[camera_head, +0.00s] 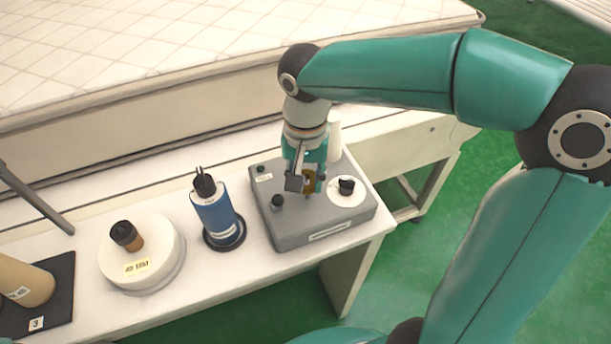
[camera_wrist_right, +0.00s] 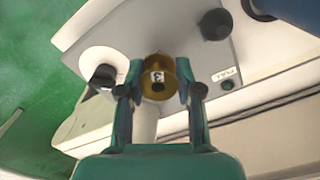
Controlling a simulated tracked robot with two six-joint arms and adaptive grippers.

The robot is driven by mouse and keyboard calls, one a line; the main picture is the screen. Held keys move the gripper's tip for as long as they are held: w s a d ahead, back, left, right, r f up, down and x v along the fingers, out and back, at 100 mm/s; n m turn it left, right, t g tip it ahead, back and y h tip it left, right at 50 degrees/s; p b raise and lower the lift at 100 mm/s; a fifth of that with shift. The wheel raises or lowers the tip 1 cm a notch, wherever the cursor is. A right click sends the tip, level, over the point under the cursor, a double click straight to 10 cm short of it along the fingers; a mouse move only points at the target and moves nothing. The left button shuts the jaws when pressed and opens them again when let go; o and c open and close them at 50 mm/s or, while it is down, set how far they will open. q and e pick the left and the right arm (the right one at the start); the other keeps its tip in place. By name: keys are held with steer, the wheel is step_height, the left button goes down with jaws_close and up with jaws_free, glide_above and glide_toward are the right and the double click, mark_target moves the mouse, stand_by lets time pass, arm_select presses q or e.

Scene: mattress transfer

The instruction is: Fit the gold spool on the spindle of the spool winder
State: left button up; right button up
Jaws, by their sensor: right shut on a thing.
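The gold spool (camera_head: 309,182) is held between the fingers of my right gripper (camera_head: 306,184), above the top of the grey spool winder (camera_head: 300,238). In the right wrist view, the gold spool (camera_wrist_right: 158,84) sits between the two fingertips of the right gripper (camera_wrist_right: 159,90), its labelled end facing the camera. The winder's top carries a white disc with a black knob (camera_head: 346,186) to the right of the spool, and another black knob (camera_head: 277,202) to the left. I cannot tell whether the spool touches the winder; no bare spindle is clearly visible. My left gripper is not in view.
Left of the winder stand a blue cylinder (camera_head: 214,214) on a black base and a white round stand (camera_head: 150,262) with a dark-capped piece. A tan roll (camera_head: 22,284) lies on a black mat at far left. A white cylinder (camera_head: 334,138) is behind the winder. A mattress (camera_head: 200,40) lies behind.

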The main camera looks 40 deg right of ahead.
mark_target(306, 198)
steer(key=shift+f+b, duration=1.4)
steer(key=shift+f, duration=0.45)
steer(key=o, duration=1.1)
steer(key=shift+c, duration=0.2)
steer(key=shift+r, duration=0.1)
step_height(306, 198, up, 12)
